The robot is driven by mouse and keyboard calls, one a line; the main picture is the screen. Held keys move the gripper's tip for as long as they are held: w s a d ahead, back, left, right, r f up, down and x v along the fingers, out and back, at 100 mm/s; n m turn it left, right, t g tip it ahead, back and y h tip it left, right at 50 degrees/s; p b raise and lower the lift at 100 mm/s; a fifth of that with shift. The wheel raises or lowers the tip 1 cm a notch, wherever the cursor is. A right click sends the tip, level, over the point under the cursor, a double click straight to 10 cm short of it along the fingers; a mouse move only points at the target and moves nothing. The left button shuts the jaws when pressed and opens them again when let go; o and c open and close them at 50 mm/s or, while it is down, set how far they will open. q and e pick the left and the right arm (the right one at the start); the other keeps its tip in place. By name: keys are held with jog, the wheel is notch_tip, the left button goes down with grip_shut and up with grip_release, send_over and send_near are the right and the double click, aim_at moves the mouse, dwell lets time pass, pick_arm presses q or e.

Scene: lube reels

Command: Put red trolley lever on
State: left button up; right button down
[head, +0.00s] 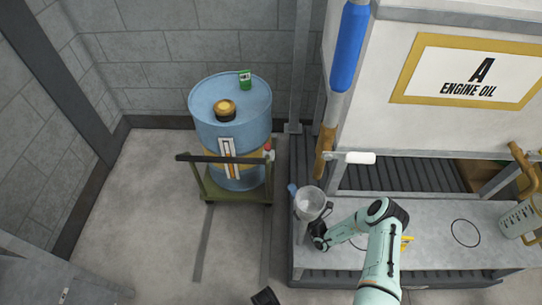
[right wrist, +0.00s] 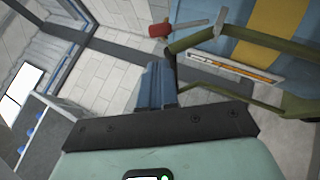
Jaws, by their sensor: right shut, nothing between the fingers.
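The trolley is a low green frame (head: 235,200) with a dark handle bar (head: 222,159) across its front. A blue drum (head: 205,115) stands on it. The red lever (head: 267,147) shows small near the right end of the bar. In the right wrist view its red knob (right wrist: 159,30) and pale rod (right wrist: 190,22) lie beyond the fingertips, with the rod pointing right. My right gripper (head: 291,187) is to the right of the trolley and below the lever. Its blue fingers (right wrist: 152,75) are shut and empty, apart from the lever as far as I can tell. My left gripper is not recognisable.
A grey bench (head: 430,255) with a metal edge lies right of the trolley, close to my right arm. A measuring jug (head: 520,218) stands at its right end. A blue-handled pipe (head: 350,50) hangs above. The floor left of the trolley (head: 155,205) is clear.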

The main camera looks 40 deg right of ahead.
aim_at(268, 149)
pick_arm(q)
jog(key=shift+t+y, duration=0.3)
jog(key=shift+t, duration=0.2)
jog(key=w, duration=0.1)
jog(key=w+a+f+b, duration=0.1)
jog(key=w+f+b, duration=0.1)
jog(key=shift+a+f, duration=0.1)
jog(key=shift+a, duration=0.2)
pick_arm(e)
jog(key=x, duration=1.4)
